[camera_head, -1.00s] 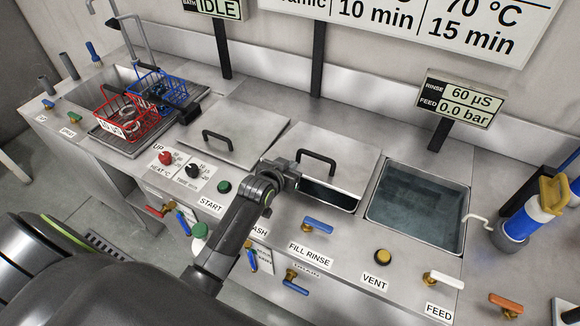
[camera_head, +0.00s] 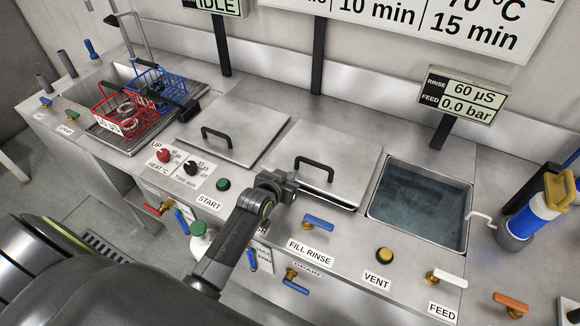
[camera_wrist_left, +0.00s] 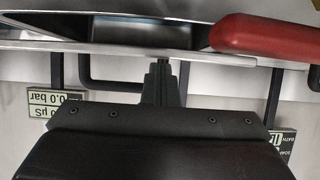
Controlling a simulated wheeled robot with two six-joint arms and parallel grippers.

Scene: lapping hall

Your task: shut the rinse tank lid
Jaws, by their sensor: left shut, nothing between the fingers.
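The rinse tank lid (camera_head: 345,165) is a flat steel plate with a black bar handle (camera_head: 314,170). It lies over the tank behind the FILL RINSE label, tilted slightly, with a narrow gap along its front edge. My left gripper (camera_head: 284,184) is at the lid's front left corner, shut and empty. In the left wrist view its fingers (camera_wrist_left: 162,75) point at a pale metal edge (camera_wrist_left: 120,48); I cannot tell whether they touch it. My right gripper is not in view.
A second lidded tank (camera_head: 228,130) is on the left and an open water-filled tank (camera_head: 472,215) on the right. A blue tap handle (camera_head: 319,222), yellow VENT button (camera_head: 384,255) and green START button (camera_head: 223,184) line the front. Red (camera_head: 122,110) and blue (camera_head: 158,84) baskets stand far left.

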